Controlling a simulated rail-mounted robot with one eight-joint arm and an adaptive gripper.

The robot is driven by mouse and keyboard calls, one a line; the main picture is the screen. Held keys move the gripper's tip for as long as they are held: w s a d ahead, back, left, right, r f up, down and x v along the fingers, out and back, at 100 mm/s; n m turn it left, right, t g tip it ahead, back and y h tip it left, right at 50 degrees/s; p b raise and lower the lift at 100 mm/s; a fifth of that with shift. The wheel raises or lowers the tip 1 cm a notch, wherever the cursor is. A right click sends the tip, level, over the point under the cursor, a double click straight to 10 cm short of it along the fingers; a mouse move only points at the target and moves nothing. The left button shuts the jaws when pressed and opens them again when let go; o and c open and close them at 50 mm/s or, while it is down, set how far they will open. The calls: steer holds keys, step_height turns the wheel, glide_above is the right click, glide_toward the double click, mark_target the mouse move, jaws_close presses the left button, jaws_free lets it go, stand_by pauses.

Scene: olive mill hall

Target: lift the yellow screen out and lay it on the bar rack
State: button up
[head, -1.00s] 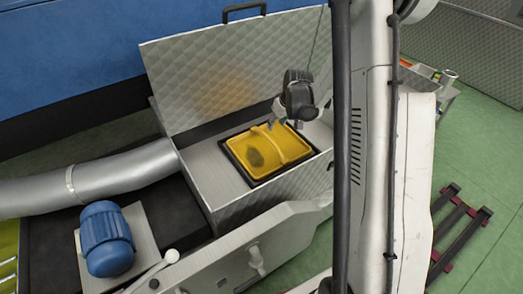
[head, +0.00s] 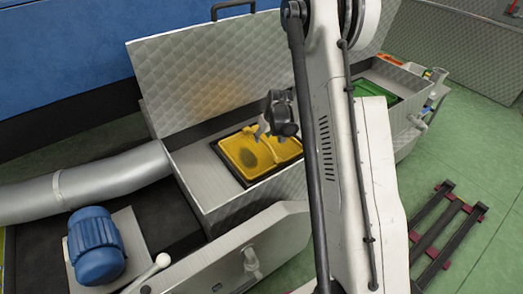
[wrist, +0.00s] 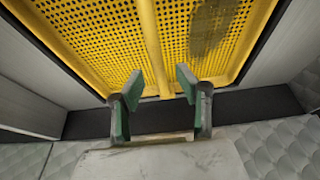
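The yellow perforated screen (head: 250,162) lies in a dark-framed opening inside the open steel box, with a dark stain on its left part. A raised yellow rib crosses its middle. In the wrist view the screen (wrist: 100,40) fills the top, and the rib runs between the fingertips. My gripper (wrist: 158,84) is open, its green-backed fingers apart on either side of the rib's near end; I cannot tell whether they touch it. In the head view my gripper (head: 266,134) is over the screen's far side. The bar rack (head: 440,232), dark bars with red crosspieces, is on the floor at right.
The raised quilted lid (head: 195,75) stands behind the opening. A blue motor (head: 95,248) and a fat grey pipe (head: 90,185) are at left. A green-topped compartment (head: 372,92) is at right. Green floor around the rack is clear. My arm crosses the view.

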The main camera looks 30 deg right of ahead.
mark_target(262, 140)
steer(key=b+x, duration=0.1)
steer(key=x, duration=0.2)
steer(key=shift+w+f, duration=0.1)
steer(key=shift+f, duration=0.1)
jaws_close()
steer(key=shift+r, duration=0.1)
